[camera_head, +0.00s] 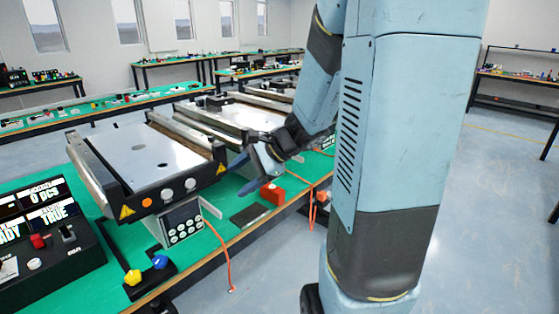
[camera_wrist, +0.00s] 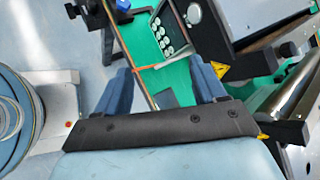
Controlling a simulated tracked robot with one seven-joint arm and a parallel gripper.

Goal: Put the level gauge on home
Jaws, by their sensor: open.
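My gripper (camera_head: 256,172) is open, its two blue fingers (camera_wrist: 163,82) spread apart with nothing between them. In the head view it hangs near the front right corner of the nearest conveyor (camera_head: 160,168). I cannot identify the level gauge for sure. A small orange-red block (camera_head: 272,194) stands on the green bench top below and right of my gripper. A flat dark pad (camera_head: 250,215) lies to its left; in the wrist view a dark patch (camera_wrist: 167,99) shows between the fingers. No marking that reads as home is legible.
A keypad box (camera_head: 182,224) hangs at the conveyor's front, also in the wrist view (camera_wrist: 172,28). A display console (camera_head: 45,235) stands left, and a black stand with yellow and blue knobs (camera_head: 150,272) in front. An orange cable (camera_head: 220,250) drops over the bench edge.

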